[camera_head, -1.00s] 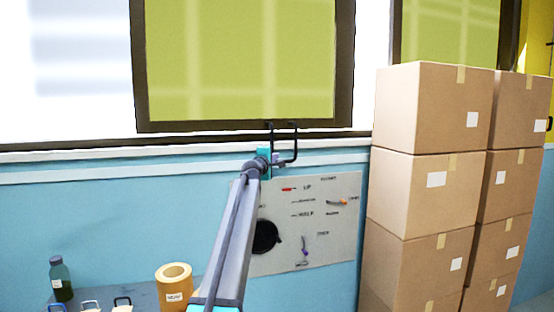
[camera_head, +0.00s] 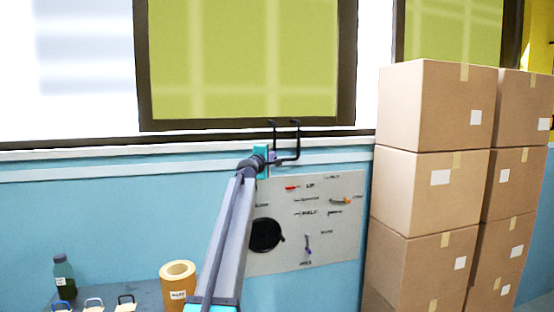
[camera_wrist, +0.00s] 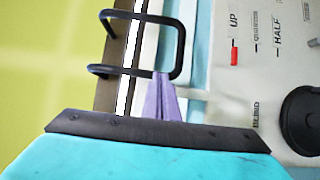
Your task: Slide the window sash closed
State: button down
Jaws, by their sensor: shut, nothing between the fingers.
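The window sash (camera_head: 345,70) is a dark-framed yellow-green pane, with an open bright gap to its left and a narrower one to its right. Its black U-shaped handle (camera_head: 298,143) sticks out from the bottom rail and also shows in the wrist view (camera_wrist: 179,45). My gripper (camera_head: 273,158) is at the handle's lower left in the head view. In the wrist view its purple fingers (camera_wrist: 163,80) are shut together and empty, with tips at the handle's lower corner. I cannot tell whether they touch it. My arm reaches up from below.
Stacked cardboard boxes (camera_head: 430,185) stand right of the window. A panel (camera_head: 340,235) with labels and a black disc hangs below the sill (camera_head: 80,152). A low table holds a tan roll (camera_head: 177,288) and a dark bottle (camera_head: 63,280). The blue wall at left is clear.

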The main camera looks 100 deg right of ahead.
jog(key=b+v, duration=0.3)
jog(key=v, duration=0.7)
jog(key=shift+w+b, duration=0.35)
jog(key=shift+b, duration=0.05)
